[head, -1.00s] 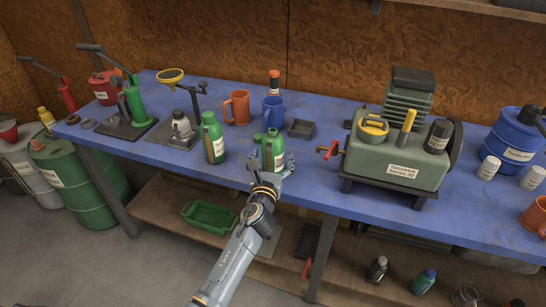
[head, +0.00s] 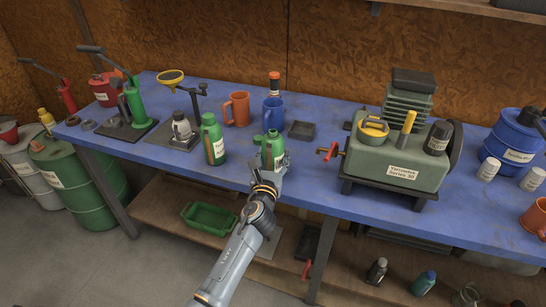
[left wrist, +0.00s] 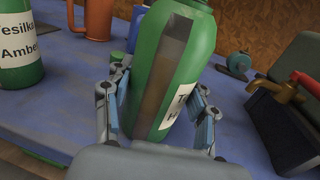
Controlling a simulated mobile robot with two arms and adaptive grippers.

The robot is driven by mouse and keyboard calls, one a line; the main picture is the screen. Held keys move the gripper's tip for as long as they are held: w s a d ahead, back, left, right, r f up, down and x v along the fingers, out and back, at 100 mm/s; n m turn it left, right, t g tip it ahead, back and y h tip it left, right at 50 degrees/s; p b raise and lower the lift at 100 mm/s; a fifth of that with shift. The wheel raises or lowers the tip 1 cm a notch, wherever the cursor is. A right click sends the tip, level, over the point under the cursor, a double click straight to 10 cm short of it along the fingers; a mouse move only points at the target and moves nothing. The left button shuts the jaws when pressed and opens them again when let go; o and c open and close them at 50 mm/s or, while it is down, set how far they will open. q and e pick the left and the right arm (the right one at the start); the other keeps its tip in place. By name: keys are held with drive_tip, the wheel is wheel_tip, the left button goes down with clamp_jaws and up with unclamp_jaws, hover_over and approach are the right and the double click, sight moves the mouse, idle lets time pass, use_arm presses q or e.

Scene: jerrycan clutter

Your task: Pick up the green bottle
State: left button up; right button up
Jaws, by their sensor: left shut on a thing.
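A green bottle (head: 272,146) with a white label stands near the front edge of the blue bench, and it fills the middle of the left wrist view (left wrist: 182,75). My left gripper (head: 272,170) is shut on this bottle, with one finger on each side of it in the left wrist view (left wrist: 160,112). The bottle looks slightly tilted in the wrist view; I cannot tell whether its base is off the bench. A second green bottle (head: 213,140) with a label stands to its left, apart from the gripper. My right gripper is not in view.
A dark tray (head: 302,131) lies behind right. The blue bench (head: 235,172) is bare between the two bottles.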

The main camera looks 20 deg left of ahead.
sight(271, 152)
use_arm(q)
drive_tip(key=shift+r, duration=0.6)
wheel_tip(271, 152, up, 3)
drive_tip(key=shift+f+p, duration=0.1)
drive_tip(key=shift+p, duration=1)
drive_tip(key=s+a+r+p, duration=0.2)
drive_tip(key=s+a+r, duration=0.2)
drive_tip(key=s+r, duration=0.5)
drive_tip(key=s, duration=0.4)
drive_tip(key=shift+s+p, duration=0.25)
drive_tip(key=shift+p, duration=0.15)
